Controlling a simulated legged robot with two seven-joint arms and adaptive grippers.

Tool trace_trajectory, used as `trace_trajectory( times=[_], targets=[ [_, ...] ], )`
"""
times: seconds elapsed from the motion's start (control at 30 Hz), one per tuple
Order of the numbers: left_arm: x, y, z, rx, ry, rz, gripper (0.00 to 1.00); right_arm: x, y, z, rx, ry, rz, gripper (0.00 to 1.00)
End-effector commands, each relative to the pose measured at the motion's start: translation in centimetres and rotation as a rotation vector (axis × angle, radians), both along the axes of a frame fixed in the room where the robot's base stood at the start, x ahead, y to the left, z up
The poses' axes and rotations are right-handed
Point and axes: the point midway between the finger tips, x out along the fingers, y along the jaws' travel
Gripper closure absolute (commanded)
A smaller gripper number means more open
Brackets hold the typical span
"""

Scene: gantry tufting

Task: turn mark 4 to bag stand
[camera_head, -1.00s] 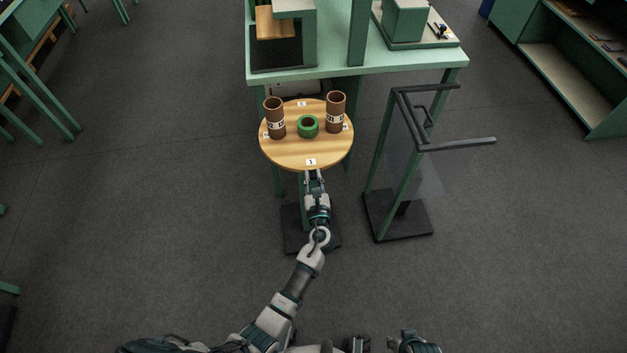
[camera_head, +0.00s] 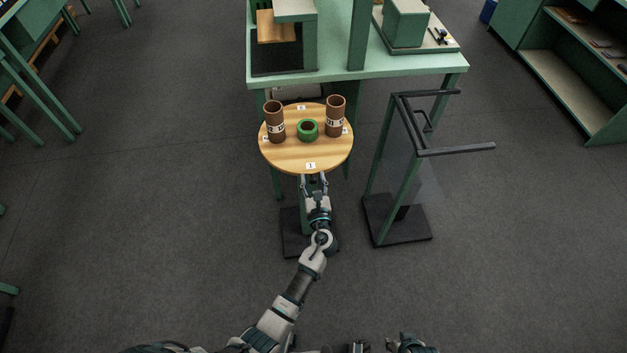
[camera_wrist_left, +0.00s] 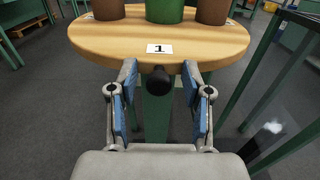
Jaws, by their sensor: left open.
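The round wooden turntable (camera_head: 290,160) has white number marks around its rim. Mark 1 (camera_head: 311,166) faces me and reads clearly in the left wrist view (camera_wrist_left: 159,49); the other marks are too small to read, so I cannot tell which is mark 4. A dark knob (camera_wrist_left: 158,82) sits below the rim under mark 1. My left gripper (camera_head: 314,181) is open just in front of the rim, its fingers on either side of the knob, apart from it. The likely bag stand (camera_head: 408,165), a green frame with black top arms and a clear sheet, stands right of the turntable.
Two brown cylinders (camera_head: 275,122) (camera_head: 335,117) and a green ring-shaped piece (camera_head: 307,131) stand on the turntable. A green workbench (camera_head: 400,66) is behind it. A shelf (camera_head: 570,85) is at far right.

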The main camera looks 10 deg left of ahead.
Motion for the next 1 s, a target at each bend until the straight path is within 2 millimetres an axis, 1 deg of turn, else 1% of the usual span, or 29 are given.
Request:
trace_trajectory(
  times=[0.13,0.23,0.5,0.6,0.7,0.83,1.0],
  targets=[
    [-0.4,-0.2,-0.2,0.000,0.002,-0.001,0.51,-0.1,-0.2,0.0,-0.006,0.000,0.005,0.60],
    [-1.7,-0.6,-0.3,0.000,0.004,0.000,0.51,-0.1,-0.2,0.0,-0.006,0.000,0.005,0.60],
    [-7.3,-2.5,-0.3,0.000,0.004,-0.002,0.51,-0.1,-0.2,0.0,-0.005,0.000,0.004,0.60],
    [-9.1,-3.1,-0.3,0.000,0.004,0.000,0.51,-0.1,-0.2,0.0,-0.005,0.001,0.004,0.60],
    [-10.3,-3.5,-0.3,0.001,0.003,-0.001,0.51,-0.1,-0.2,0.0,-0.005,0.001,0.003,0.60],
    [-11.1,-3.7,-0.3,0.000,0.003,0.001,0.51,-0.1,-0.1,0.0,-0.005,0.001,0.003,0.60],
    [-11.3,-3.8,-0.2,0.000,0.002,0.001,0.51,-0.1,-0.2,0.0,-0.005,0.001,0.003,0.60]
  ],
)
